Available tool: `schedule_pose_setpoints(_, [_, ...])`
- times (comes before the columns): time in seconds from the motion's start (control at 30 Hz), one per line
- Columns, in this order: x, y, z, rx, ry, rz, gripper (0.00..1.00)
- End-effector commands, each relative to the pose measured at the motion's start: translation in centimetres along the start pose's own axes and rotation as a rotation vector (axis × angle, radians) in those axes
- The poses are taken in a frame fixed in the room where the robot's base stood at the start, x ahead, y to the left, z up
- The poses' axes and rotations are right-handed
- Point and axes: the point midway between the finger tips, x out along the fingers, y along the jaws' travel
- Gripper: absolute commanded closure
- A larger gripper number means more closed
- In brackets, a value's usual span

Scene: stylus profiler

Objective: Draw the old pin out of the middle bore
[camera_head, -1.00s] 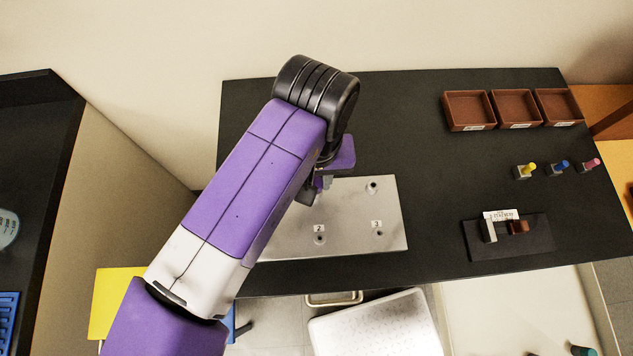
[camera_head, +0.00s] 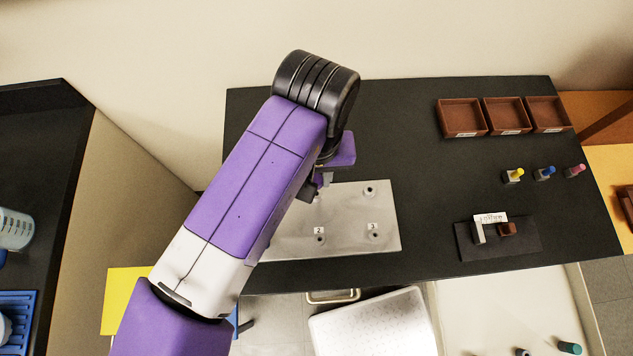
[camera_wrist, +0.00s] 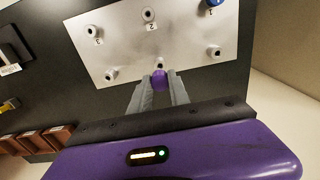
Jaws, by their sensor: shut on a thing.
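A pale metal plate (camera_head: 345,220) lies on the dark bench, and it fills the top of the wrist view (camera_wrist: 180,35). It has bores in two rows; tags 2 and 3 mark two of them, bore 2 (camera_wrist: 148,14) and bore 3 (camera_wrist: 92,30). My gripper (camera_wrist: 160,82) is shut on a purple pin (camera_wrist: 160,77), whose rounded head shows between the fingertips near the plate's edge. The pin's lower part is hidden, so I cannot tell whether it still sits in a bore. In the head view my arm covers the plate's left part.
A blue-topped piece (camera_wrist: 213,3) stands at the plate's far corner. Brown trays (camera_head: 507,116), yellow, blue and pink-topped pins (camera_head: 545,173) and a dark fixture (camera_head: 497,238) stand to the right. The bench between plate and pins is clear.

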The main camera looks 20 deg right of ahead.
Motion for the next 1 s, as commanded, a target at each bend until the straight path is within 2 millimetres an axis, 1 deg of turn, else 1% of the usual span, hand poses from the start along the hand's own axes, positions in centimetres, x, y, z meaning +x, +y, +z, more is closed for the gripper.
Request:
schedule_pose_setpoints(0.37, [0.0,0.0,0.0,0.000,0.000,0.000,1.00])
schedule_pose_setpoints(0.47, [-0.3,0.0,0.0,0.000,0.001,0.000,1.00])
schedule_pose_setpoints(0.9, [-4.1,0.0,-0.1,0.000,0.002,0.000,1.00])
schedule_pose_setpoints(1.0, [-4.7,0.0,-0.1,0.000,0.001,0.000,1.00])
